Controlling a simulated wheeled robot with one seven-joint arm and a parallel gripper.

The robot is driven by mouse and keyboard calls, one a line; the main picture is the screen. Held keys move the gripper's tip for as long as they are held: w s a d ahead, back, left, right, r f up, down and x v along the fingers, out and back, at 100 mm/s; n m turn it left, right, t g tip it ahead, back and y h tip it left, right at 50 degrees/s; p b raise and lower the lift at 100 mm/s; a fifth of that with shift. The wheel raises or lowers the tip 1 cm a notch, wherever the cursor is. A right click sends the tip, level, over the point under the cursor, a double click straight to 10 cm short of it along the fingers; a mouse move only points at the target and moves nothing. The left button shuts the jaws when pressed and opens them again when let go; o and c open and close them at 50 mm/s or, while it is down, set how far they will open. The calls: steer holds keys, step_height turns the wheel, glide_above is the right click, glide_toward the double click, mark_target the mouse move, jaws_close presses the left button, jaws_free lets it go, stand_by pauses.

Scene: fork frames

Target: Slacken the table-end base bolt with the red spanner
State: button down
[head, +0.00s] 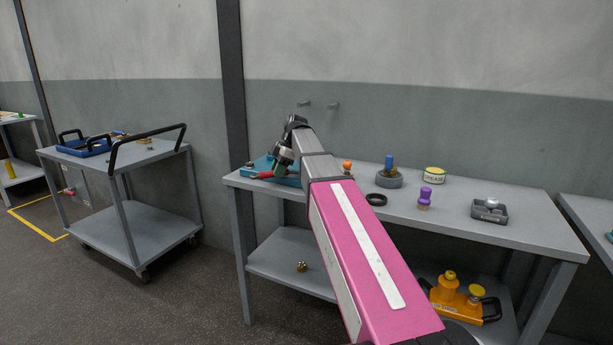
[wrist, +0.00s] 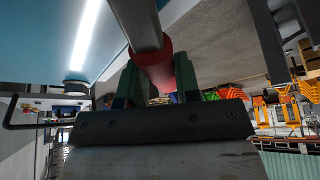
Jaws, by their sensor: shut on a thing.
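My gripper (head: 277,168) is at the left end of the long grey bench, beside a teal base (head: 291,181). In the wrist view its two fingers (wrist: 155,84) are closed around the red handle of the spanner (wrist: 153,62), and a grey shank runs up from it out of the picture. A little red of the spanner (head: 265,175) shows in the head view in front of the teal base. A pale blue surface (wrist: 40,35) fills the upper left of the wrist view, with a small round grey piece at its edge. I cannot make out the base bolt or the spanner's jaw.
On the bench top (head: 500,228) are a black ring (head: 376,199), a blue-knobbed grey disc (head: 389,179), a grease tin (head: 434,175), a purple knob piece (head: 424,199) and a grey tray (head: 489,212). A trolley (head: 125,158) stands left, with open floor between.

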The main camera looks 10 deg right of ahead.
steer(key=shift+w+a+m, duration=0.1)
steer(key=shift+w+m, duration=0.3)
steer(key=shift+w, duration=0.05)
steer(key=c, duration=1.7)
jaws_free()
jaws_close()
steer(key=shift+w+t, duration=0.2)
steer(key=shift+t, duration=0.1)
steer(key=shift+r, duration=2.65)
steer(key=shift+r, duration=1.9)
